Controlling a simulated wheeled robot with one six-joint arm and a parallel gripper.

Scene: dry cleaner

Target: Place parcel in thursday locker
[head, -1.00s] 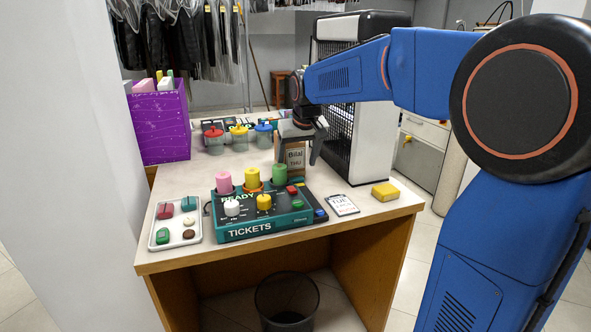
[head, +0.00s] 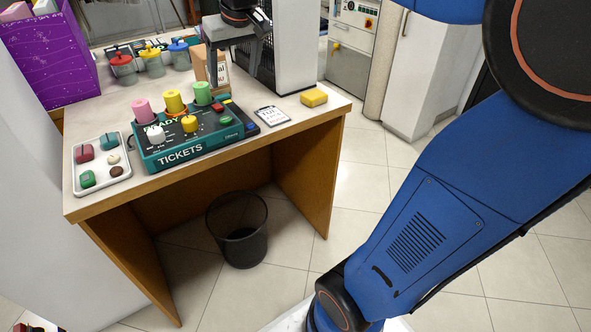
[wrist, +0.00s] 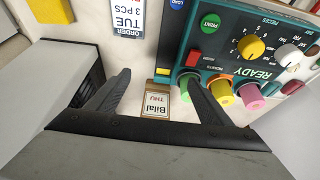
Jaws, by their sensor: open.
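The parcel (head: 201,66) is a small brown packet standing upright on the counter behind the ticket machine. Its white label reads "Bilal THU" in the wrist view (wrist: 156,103). My gripper (head: 232,62) is over the parcel, pointing down, and partly covers it in the head view. In the wrist view its two fingers (wrist: 155,84) are spread apart, with the parcel between them and clear space on both sides. I cannot make out a Thursday locker in either view.
A teal ticket machine (head: 180,152) with coloured rolls stands close in front of the parcel. A white cabinet with a mesh side (head: 296,50) stands close on the right.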

